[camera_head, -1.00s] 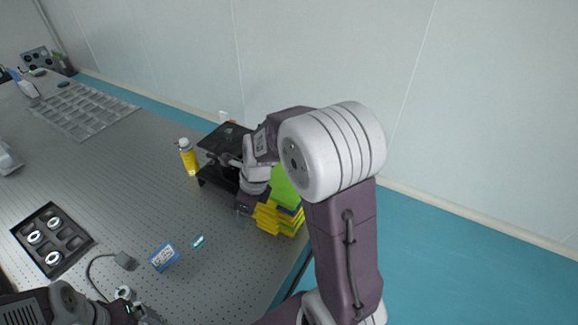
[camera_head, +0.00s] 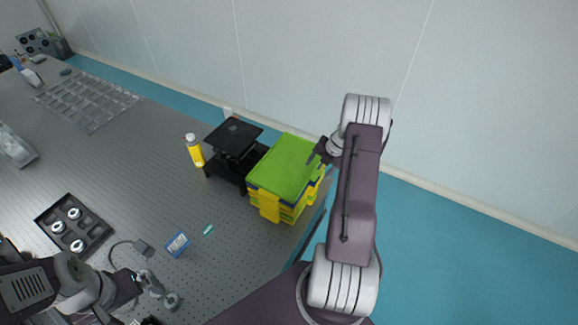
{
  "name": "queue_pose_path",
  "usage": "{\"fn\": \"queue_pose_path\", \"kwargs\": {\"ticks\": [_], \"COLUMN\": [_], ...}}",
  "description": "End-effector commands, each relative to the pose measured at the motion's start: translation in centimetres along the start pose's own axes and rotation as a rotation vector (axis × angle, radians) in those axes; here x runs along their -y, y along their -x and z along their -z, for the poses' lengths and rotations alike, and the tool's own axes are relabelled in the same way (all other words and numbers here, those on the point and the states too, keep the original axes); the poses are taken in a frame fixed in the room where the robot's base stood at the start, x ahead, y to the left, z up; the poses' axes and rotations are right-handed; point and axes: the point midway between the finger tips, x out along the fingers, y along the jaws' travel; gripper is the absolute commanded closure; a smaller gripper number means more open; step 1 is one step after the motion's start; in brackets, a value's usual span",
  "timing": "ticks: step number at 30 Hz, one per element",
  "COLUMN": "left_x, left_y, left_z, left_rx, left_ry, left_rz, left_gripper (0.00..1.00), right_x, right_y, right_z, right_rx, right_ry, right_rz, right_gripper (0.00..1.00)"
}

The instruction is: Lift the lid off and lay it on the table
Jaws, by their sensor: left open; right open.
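A stack of yellow crates (camera_head: 270,205) with a flat green lid-like top (camera_head: 285,160) stands near the table's right edge. The green top lies flat on the stack. My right gripper (camera_head: 317,154) is open at the right edge of the green top; I cannot tell whether it touches. My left gripper (camera_head: 137,283) is open low at the left, well apart from the stack, close to small grey metal parts (camera_head: 158,288) on the perforated table (camera_head: 140,170).
A black stand (camera_head: 232,150) and a yellow bottle (camera_head: 195,152) stand left of the stack. A black tray with rings (camera_head: 72,228), a blue-white box (camera_head: 177,244) and a small teal piece (camera_head: 208,230) lie nearer. The table's middle is clear. The wall is behind.

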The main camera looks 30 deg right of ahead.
Motion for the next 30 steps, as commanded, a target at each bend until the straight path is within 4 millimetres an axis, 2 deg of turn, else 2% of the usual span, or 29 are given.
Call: {"fn": "queue_pose_path", "kwargs": {"ticks": [3,6,9,12,19,20,26,27,30], "left_x": [0.0,0.0,0.0,0.0,0.0,0.0,0.0,0.0,0.0], "left_y": [-0.3,-0.9,0.2,0.4,0.3,0.3,0.3,0.3,0.3], "left_z": [0.0,-0.1,0.0,0.1,0.1,0.1,0.0,0.0,0.0], "left_rx": [0.000,0.000,0.000,0.000,0.000,0.000,0.000,0.000,0.000], "left_ry": [0.000,0.000,0.000,0.000,0.000,0.000,0.000,0.000,0.000], "left_rz": [0.000,0.000,0.000,0.000,0.000,0.000,0.000,0.000,0.000], "left_gripper": [0.00,0.00,0.00,0.00,0.00,0.00,0.00,0.00,0.00], "right_x": [0.0,0.0,-0.1,-0.1,-0.1,-0.1,-0.1,-0.1,-0.1], "right_y": [-0.6,-2.4,-3.8,-5.0,-5.4,-5.4,-5.3,-5.4,-5.4], "right_z": [0.0,0.1,0.2,0.1,0.1,0.1,0.1,0.1,0.1], "right_rx": [0.000,-0.002,-0.003,-0.001,0.001,0.001,0.001,0.000,0.000], "right_ry": [0.001,0.002,0.001,0.002,0.002,0.002,0.002,0.002,0.003], "right_rz": [0.000,0.001,0.001,0.001,0.000,0.000,0.001,0.001,0.001], "right_gripper": [0.36,0.36,0.36,0.36,0.36,0.41,0.97,1.00,1.00]}}
